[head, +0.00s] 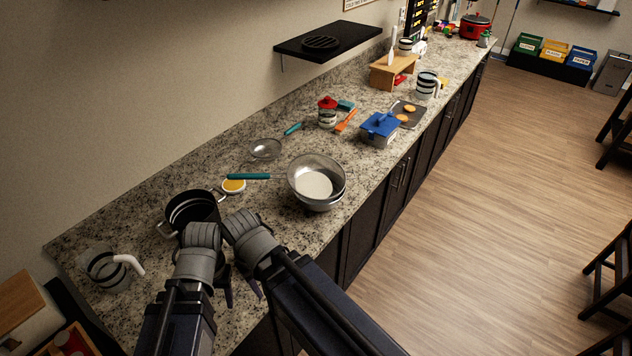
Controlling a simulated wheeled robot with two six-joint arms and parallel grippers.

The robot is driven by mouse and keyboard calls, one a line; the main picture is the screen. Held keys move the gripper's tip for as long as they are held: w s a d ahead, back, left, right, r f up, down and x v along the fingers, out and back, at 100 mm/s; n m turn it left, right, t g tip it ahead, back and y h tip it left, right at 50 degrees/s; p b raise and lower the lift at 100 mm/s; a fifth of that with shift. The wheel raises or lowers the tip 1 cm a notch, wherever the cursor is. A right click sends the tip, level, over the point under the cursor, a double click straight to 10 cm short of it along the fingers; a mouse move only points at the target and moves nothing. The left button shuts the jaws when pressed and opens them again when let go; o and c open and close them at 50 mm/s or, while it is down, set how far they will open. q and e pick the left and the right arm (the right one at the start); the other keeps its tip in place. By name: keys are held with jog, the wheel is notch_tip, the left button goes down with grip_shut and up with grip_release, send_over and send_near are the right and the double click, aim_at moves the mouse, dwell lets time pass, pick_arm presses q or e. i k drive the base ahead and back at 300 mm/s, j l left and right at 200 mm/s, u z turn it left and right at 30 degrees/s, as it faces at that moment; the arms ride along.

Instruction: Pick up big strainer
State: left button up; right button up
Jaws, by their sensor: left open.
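The big strainer (318,166) is a wide, shiny metal bowl with a teal handle (248,176) pointing left. It seems to rest in or on a metal vessel (318,205) near the counter's front edge; a pale round area shows inside it. A smaller strainer (265,148) with a teal handle (292,128) lies behind it. My left gripper (242,293) is open, its dark fingers pointing down at the counter's front edge, left of and nearer than the big strainer and apart from it. My arm partly hides the gripper. My right gripper does not show.
A dark pot (192,208) stands behind my arm, with a yellow-topped round item (233,186) beside the teal handle. A glass jug (105,268) is at the left. A blue-lidded container (380,130) and a red-lidded jar (327,113) stand farther right. A black shelf (325,40) overhangs.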

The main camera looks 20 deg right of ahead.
aim_at(317, 178)
jog(key=i+l+u, duration=0.1)
jog(key=l+u, duration=0.25)
jog(key=l, duration=0.2)
jog(key=l+u, duration=0.35)
jog(key=l, duration=0.25)
jog(key=l+u, duration=0.35)
jog(key=l, duration=0.25)
jog(key=k, duration=0.6)
